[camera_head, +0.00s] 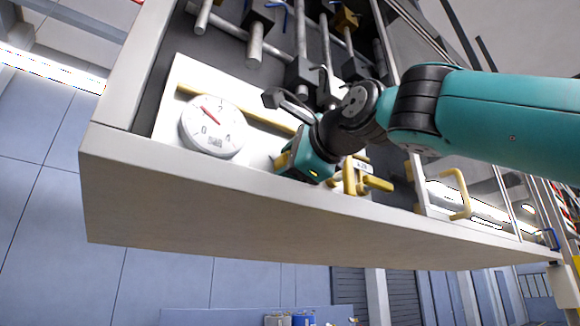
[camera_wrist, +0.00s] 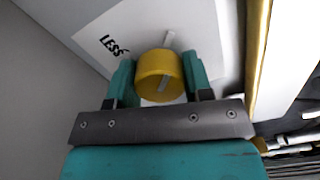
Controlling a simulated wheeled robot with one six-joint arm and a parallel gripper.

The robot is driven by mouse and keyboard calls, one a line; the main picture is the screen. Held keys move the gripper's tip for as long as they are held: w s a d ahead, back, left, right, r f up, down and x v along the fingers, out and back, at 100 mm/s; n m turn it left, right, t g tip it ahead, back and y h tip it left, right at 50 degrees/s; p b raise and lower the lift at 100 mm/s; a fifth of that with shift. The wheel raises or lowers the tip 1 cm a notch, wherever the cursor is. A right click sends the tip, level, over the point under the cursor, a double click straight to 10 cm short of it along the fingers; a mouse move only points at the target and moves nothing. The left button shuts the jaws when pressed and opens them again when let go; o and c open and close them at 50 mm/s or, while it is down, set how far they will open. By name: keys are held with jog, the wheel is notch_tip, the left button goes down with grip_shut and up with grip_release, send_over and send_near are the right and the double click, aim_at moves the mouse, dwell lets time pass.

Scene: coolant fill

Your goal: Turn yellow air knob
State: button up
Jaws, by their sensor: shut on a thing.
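The gauge has a red needle pointing to the upper left. The word LESS (camera_wrist: 114,46) is printed left of the knob.
A yellow pipe (camera_wrist: 257,50) runs close to the right of my gripper. Yellow valve fittings (camera_head: 352,178) stand just right of it in the head view. A pale cabinet edge (camera_head: 230,195) runs along the front. Metal pipes (camera_head: 255,45) lie behind.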

jog(key=m, duration=0.6)
jog(key=shift+f+b, duration=0.1)
jog(key=shift+b, duration=0.2)
jog(key=m, duration=0.6)
jog(key=shift+m, duration=0.3)
jog(key=o, duration=0.9)
jog(key=shift+b+v, duration=2.95)
jog(key=shift+v, duration=5.75)
